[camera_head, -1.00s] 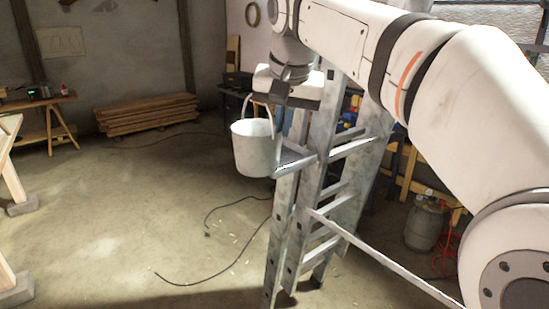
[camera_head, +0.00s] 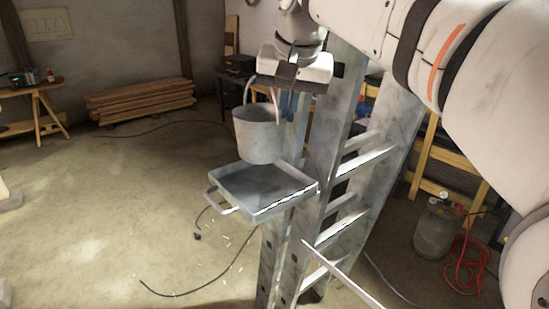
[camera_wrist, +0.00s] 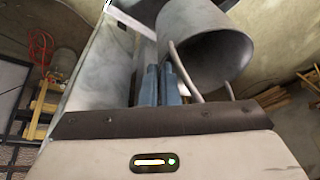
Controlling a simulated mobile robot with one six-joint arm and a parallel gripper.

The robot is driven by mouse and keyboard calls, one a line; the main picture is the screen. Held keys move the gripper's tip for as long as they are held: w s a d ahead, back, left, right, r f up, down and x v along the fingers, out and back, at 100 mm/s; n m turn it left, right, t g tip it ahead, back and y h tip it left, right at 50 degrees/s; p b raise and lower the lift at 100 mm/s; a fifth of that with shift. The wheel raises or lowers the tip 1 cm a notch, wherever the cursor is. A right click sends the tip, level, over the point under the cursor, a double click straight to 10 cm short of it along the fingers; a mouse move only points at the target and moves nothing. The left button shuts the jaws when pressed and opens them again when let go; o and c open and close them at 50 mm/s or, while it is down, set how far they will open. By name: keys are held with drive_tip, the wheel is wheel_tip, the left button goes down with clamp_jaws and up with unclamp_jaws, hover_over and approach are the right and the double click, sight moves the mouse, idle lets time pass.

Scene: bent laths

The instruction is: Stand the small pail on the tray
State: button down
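The small pail (camera_head: 257,136) is pale grey metal and hangs upright from its raised wire handle beneath my gripper (camera_head: 284,106). In the wrist view the pail (camera_wrist: 205,38) is just beyond the blue fingers (camera_wrist: 160,86), which are close together, with the handle running beside them. The exact grip on the handle is partly hidden. The tray (camera_head: 232,186) is a shallow grey metal pan with a raised rim and a side handle, fixed at the stepladder. The pail's base overlaps the tray's back edge in the head view; I see no clear contact.
The metal stepladder (camera_head: 325,170) stands right beside the tray and close to my arm. Stacked boards (camera_head: 140,99) lie by the wall. A gas cylinder (camera_head: 437,228) with a red hose stands at right. The floor at left is open, with a dark cable.

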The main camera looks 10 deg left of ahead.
wheel_tip(320, 180, down, 7)
idle(0.4)
drive_tip(key=shift+s+f+b, duration=0.15)
drive_tip(key=shift+b, duration=0.15)
drive_tip(key=shift+f, duration=0.1)
drive_tip(key=c, duration=1.6)
unclamp_jaws()
drive_tip(key=shift+c, duration=0.2)
drive_tip(key=v, duration=1.2)
drive_tip(key=shift+p, duration=0.45)
